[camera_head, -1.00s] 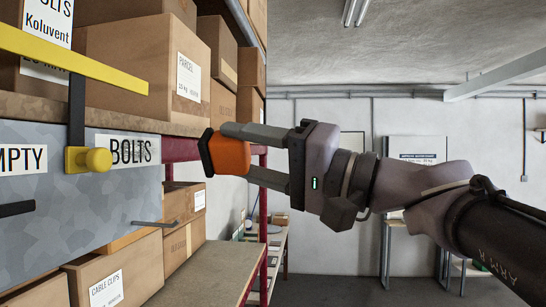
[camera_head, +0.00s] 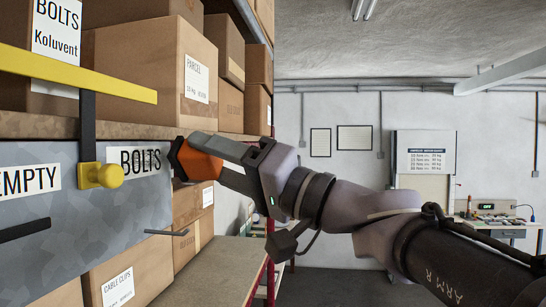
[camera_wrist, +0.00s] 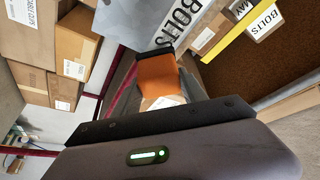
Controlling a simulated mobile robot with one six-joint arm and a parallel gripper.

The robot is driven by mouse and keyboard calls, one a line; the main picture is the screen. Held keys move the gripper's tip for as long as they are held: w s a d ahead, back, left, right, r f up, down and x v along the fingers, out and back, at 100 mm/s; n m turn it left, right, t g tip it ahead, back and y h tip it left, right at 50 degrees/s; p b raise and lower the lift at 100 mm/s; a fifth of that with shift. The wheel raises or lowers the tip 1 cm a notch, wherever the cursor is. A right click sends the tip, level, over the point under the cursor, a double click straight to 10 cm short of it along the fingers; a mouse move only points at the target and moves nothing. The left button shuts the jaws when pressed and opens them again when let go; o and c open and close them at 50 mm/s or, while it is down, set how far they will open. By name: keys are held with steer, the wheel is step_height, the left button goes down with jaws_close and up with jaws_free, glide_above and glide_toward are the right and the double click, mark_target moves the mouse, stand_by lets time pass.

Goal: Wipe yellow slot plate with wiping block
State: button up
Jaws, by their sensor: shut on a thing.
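A long flat yellow bar (camera_head: 75,74), the only plate-like yellow thing in view, runs across the upper left of the head view; I can make out no slot in it. It also shows at the upper right of the wrist view (camera_wrist: 221,42). My gripper (camera_head: 208,158) is shut on the wiping block (camera_head: 200,163), an orange block with a dark face turned left. In the wrist view the block (camera_wrist: 157,80) sticks out beyond the gripper. The block is right of and below the bar, apart from it, beside the BOLTS label. I cannot tell whether it touches the grey panel.
A grey panel (camera_head: 100,220) with labels hangs below the bar. A yellow knob (camera_head: 101,175) on a dark strap and a thin rod (camera_head: 166,232) stick out from it. Cardboard boxes (camera_head: 150,60) fill the shelves. The room to the right is open, with a bench (camera_head: 495,224) far back.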

steer(key=shift+a, duration=1)
stand_by(0.3)
